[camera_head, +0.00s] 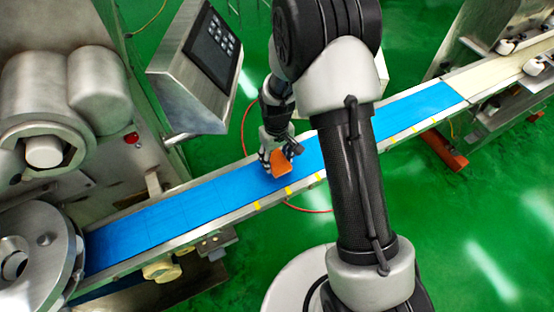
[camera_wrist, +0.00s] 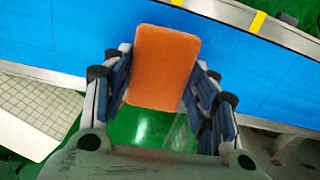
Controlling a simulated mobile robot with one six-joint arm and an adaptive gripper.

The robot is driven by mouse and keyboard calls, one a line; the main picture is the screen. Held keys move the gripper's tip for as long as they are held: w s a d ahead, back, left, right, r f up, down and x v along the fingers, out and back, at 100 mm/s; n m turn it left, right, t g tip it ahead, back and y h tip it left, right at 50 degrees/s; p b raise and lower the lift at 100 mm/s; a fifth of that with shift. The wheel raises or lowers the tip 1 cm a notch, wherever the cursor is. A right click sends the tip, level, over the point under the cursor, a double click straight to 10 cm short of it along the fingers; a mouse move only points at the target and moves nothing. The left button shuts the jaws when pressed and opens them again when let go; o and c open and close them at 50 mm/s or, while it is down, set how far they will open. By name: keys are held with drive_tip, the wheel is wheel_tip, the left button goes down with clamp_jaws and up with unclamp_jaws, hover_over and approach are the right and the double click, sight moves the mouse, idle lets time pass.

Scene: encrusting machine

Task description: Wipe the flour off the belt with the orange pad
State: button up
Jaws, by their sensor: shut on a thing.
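The orange pad (camera_head: 283,163) is in my gripper (camera_head: 277,150), over the middle stretch of the blue belt (camera_head: 190,209) in the head view. In the wrist view the pad (camera_wrist: 163,62) is held between the two fingers of my gripper (camera_wrist: 160,88), its broad face toward the camera. The belt (camera_wrist: 60,32) lies behind the pad there. I cannot tell whether the pad touches the belt. No flour shows clearly on the visible belt. My arm hides part of the belt to the right of the pad.
A control panel (camera_head: 212,48) stands behind the belt, left of my gripper. Metal rails with yellow marks (camera_head: 257,205) edge the belt. A round metal machine part (camera_head: 38,250) stands at its left end. Other machinery (camera_head: 510,45) and a pale belt lie at the right.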

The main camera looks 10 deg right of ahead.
drive_tip(key=shift+r+p, duration=1.25)
drive_tip(key=shift+r, duration=0.85)
